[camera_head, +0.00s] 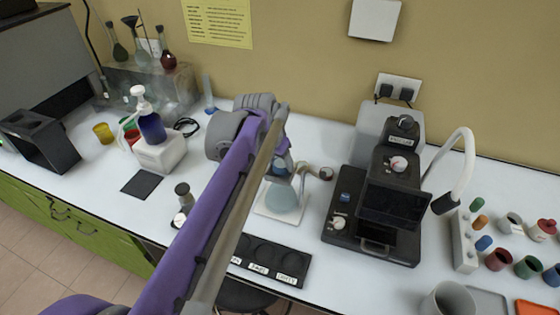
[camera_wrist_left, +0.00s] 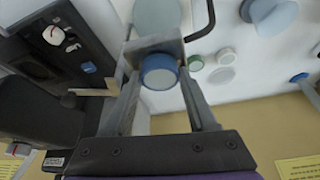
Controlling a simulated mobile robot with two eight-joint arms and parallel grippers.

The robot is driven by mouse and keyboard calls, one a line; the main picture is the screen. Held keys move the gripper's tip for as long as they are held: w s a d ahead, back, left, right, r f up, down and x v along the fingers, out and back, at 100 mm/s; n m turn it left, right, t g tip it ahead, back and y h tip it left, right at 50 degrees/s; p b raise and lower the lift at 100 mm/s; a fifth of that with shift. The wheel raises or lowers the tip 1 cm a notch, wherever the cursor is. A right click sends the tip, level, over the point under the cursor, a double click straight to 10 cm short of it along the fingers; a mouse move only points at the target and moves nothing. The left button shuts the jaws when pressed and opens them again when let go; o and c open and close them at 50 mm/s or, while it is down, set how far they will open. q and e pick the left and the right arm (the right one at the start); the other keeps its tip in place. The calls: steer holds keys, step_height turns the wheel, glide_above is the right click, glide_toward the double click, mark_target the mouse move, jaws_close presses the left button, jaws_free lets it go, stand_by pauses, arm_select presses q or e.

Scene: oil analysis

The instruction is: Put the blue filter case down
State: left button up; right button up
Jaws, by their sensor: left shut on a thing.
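The blue filter case (camera_wrist_left: 160,71) is a short round piece with a blue rim and a pale grey end face. In the left wrist view it sits between the two fingers of my left gripper (camera_wrist_left: 160,92), which is shut on it. In the head view my purple left arm reaches across the white bench, and the left gripper (camera_head: 284,166) is mostly hidden behind its wrist. A bit of blue shows there, above a glass flask (camera_head: 284,197) on a pale square plate. I cannot tell the exact height above the bench. My right gripper is not in view.
A black labelled tray (camera_head: 302,283) lies at the bench's front edge. A black instrument (camera_head: 345,205) stands right of the flask, with a white rack (camera_head: 463,240) and coloured cups beyond. A pump bottle (camera_head: 151,127) stands on a white device at left. Bench space left of the arm is partly clear.

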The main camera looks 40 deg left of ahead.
arm_select(q)
steer(key=shift+f, duration=0.2)
steer(key=shift+s+d+f, duration=0.1)
steer(key=shift+s+f, duration=0.1)
steer(key=shift+f, duration=0.2)
steer(key=o, duration=1.3)
steer(key=shift+r, duration=0.2)
steer(key=w+v, duration=0.1)
steer(key=v, duration=1.1)
steer(key=shift+m+t, duration=0.4)
steer(key=shift+m, duration=0.2)
steer(key=s+d+f, duration=0.4)
steer(key=d+f, duration=0.1)
steer(key=f, duration=0.2)
steer(key=s+d+f, duration=0.4)
steer(key=d+f, duration=0.2)
steer(key=f, duration=0.2)
steer(key=s+d+f+p, duration=0.1)
steer(key=s+d+f, duration=0.3)
steer(key=f, duration=0.3)
steer(key=shift+d+f, duration=0.35)
steer(key=shift+d, duration=0.35)
